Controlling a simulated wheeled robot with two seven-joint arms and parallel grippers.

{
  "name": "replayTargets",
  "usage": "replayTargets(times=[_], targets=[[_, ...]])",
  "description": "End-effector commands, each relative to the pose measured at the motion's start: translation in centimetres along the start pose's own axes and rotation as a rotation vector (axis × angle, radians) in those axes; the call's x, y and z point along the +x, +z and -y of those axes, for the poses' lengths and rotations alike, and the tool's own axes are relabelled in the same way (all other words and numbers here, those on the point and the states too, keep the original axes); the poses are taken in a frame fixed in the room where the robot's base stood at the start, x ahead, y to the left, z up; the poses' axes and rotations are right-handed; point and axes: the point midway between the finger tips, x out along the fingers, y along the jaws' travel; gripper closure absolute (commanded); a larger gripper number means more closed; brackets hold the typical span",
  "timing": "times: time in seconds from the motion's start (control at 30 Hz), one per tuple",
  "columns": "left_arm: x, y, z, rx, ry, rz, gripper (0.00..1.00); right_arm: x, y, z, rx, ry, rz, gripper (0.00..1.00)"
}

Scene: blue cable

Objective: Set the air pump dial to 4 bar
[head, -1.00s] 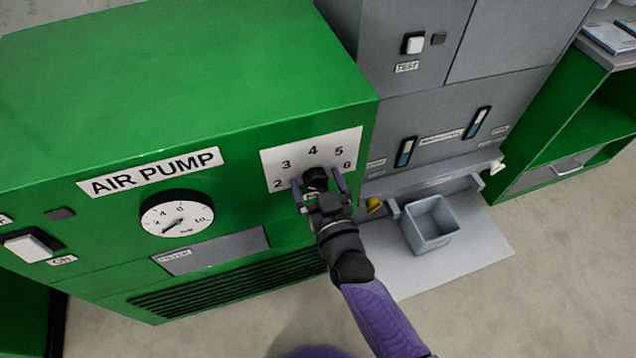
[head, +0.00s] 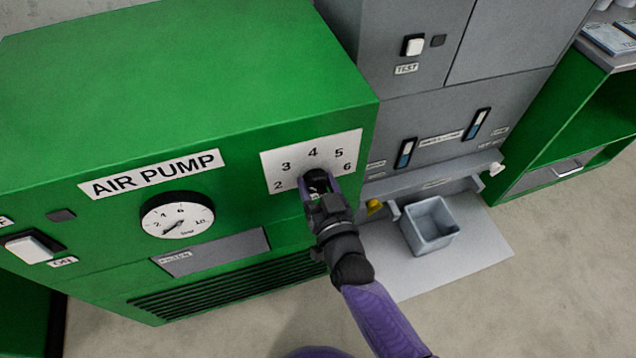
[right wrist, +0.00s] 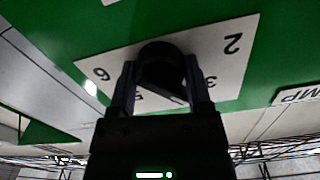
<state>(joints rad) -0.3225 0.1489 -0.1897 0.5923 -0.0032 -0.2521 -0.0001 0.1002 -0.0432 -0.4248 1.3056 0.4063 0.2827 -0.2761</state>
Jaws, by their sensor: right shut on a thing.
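The green air pump (head: 200,70) has a white dial plate (head: 283,158) marked 2 to 6 at its front right. The black dial knob (head: 315,178) sits at the plate's lower middle, below the 4. My right gripper (head: 319,185) is shut on the knob, a finger on each side. The right wrist view shows the dark knob (right wrist: 163,68) between the two fingers of the gripper (right wrist: 160,90). Which number the knob points at is hard to tell. The round pressure gauge (head: 177,216) has its needle at the lower left, near 2. My left gripper is not seen.
A white rocker switch (head: 32,247) labelled ON is at the far left of the pump. A grey machine (head: 450,110) stands right of the pump, with a grey bin (head: 430,225) below it. A green shelf (head: 575,130) is at the right.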

Motion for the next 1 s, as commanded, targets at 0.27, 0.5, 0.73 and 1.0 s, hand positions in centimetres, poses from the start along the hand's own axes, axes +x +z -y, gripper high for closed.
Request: replayTargets(times=[0.27, 0.5, 0.73, 1.0], targets=[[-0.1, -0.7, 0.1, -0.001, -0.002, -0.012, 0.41, -0.1, 0.1, 0.0, 0.231, 0.0, 0.003, 0.95], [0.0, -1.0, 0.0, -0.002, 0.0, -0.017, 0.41, -0.1, 0.1, 0.0, 0.416, 0.001, 0.004, 0.95], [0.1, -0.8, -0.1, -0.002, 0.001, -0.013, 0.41, -0.1, 0.1, 0.0, 0.542, 0.0, 0.004, 0.95], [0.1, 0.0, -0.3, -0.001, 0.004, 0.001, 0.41, -0.1, 0.2, 0.0, 0.615, 0.001, 0.005, 0.95]])
